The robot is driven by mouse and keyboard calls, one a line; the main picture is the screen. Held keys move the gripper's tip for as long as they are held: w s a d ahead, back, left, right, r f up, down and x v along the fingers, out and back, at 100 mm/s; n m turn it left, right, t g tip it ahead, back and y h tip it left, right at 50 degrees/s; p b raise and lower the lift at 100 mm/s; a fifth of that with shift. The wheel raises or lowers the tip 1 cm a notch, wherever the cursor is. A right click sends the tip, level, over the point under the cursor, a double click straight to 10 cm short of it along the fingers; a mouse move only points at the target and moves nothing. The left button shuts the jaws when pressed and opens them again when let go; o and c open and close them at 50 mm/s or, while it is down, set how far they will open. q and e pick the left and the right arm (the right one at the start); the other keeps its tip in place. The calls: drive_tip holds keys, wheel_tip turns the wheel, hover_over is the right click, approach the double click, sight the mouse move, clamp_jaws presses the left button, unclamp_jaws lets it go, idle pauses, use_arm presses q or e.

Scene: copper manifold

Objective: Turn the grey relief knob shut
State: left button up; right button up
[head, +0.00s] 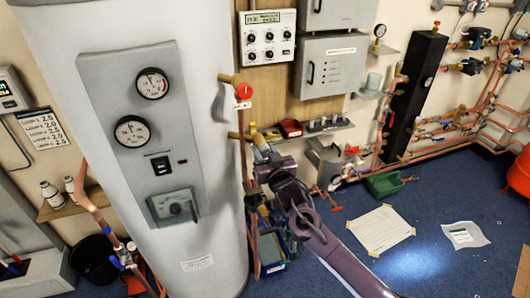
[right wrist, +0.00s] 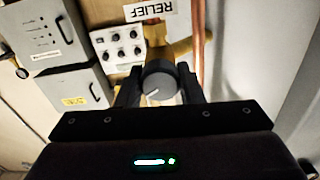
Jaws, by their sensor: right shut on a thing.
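The grey relief knob (right wrist: 160,82) shows in the right wrist view, round with a pale pointer line that slants to the lower left. My right gripper (right wrist: 160,90) is shut on it, with one dark finger on each side. A white tag reading "RELIEF" (right wrist: 150,9) shows upside down by the brass fitting (right wrist: 180,50) behind the knob. In the head view my right gripper (head: 260,143) is at the lower brass fitting (head: 238,135) on the tank's right side, and I cannot make out the knob there. My left gripper is not in view.
The big grey tank (head: 100,40) stands left of the gripper. A red knob (head: 244,90) on another brass fitting is just above. A control box (head: 268,37) and grey cabinets (head: 325,65) are on the wall behind. A shelf holds a red tray (head: 290,128).

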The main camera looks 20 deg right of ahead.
drive_tip(key=shift+n, duration=0.4)
drive_tip(key=shift+c, duration=0.4)
drive_tip(key=n, duration=0.5)
drive_tip(key=shift+n+b, duration=0.3)
drive_tip(key=shift+n, duration=0.1)
drive_tip(key=n, duration=0.5)
drive_tip(key=shift+n, duration=0.3)
drive_tip(key=o, duration=1)
